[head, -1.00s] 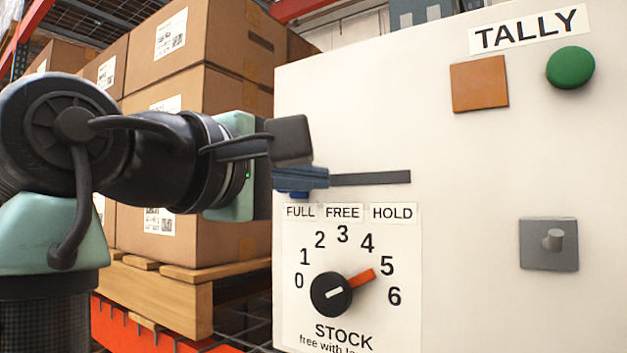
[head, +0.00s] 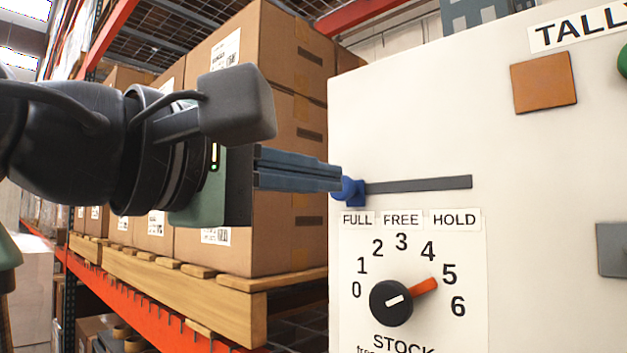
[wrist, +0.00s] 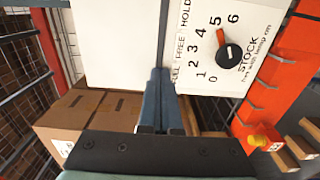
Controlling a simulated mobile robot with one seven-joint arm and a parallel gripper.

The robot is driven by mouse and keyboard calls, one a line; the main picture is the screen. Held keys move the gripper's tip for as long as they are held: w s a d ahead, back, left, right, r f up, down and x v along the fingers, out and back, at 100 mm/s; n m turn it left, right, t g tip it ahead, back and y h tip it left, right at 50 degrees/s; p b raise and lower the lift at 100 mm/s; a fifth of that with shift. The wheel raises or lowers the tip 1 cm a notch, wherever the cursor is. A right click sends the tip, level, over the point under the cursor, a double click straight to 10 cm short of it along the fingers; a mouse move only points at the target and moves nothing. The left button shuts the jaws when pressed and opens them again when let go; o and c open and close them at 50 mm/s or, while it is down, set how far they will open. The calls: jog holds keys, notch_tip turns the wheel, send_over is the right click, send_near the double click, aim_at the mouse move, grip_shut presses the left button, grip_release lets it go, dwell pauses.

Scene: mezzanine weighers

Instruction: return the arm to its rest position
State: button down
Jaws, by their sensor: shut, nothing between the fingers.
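My gripper (head: 340,179) is shut and empty, its two blue-grey fingers lying together and pointing right. In the head view its fingertips are beside a blue slider knob at the left end of a dark slot (head: 420,185) on the white panel (head: 560,150); I cannot tell if they touch. The knob sits above the FULL label. In the wrist view my gripper (wrist: 160,75) points at the panel near the label strip, and its fingers hide the knob. My arm reaches in from the left of the head view, not folded.
Below the slot is a STOCK dial (head: 391,302) with its orange pointer near 5. An orange square (head: 544,82) and a grey plate (head: 612,249) are on the panel. Stacked cartons (head: 255,230) on a pallet (head: 230,300) stand behind my arm, on orange racking.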

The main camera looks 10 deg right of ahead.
jog(key=shift+s+a, duration=0.2)
jog(key=shift+a, duration=0.1)
jog(key=w+a+f+m+t+y+b, duration=0.1)
jog(key=w+f+t+y+b, duration=0.15)
jog(key=f+t+b, duration=0.35)
jog(key=w+a+f+m+t+y+b, duration=0.15)
jog(key=f+t+y+b, duration=0.25)
jog(key=f, duration=0.4)
jog(key=s+a+f+m+t+y+b, duration=0.3)
jog(key=s+f+m+t+y+b, duration=0.2)
jog(key=s, duration=0.6)
jog(key=f+t+y, duration=0.1)
jog(key=y, duration=0.1)
jog(key=shift+f+y, duration=0.25)
jog(key=shift+y, duration=0.1)
dwell(3.3)
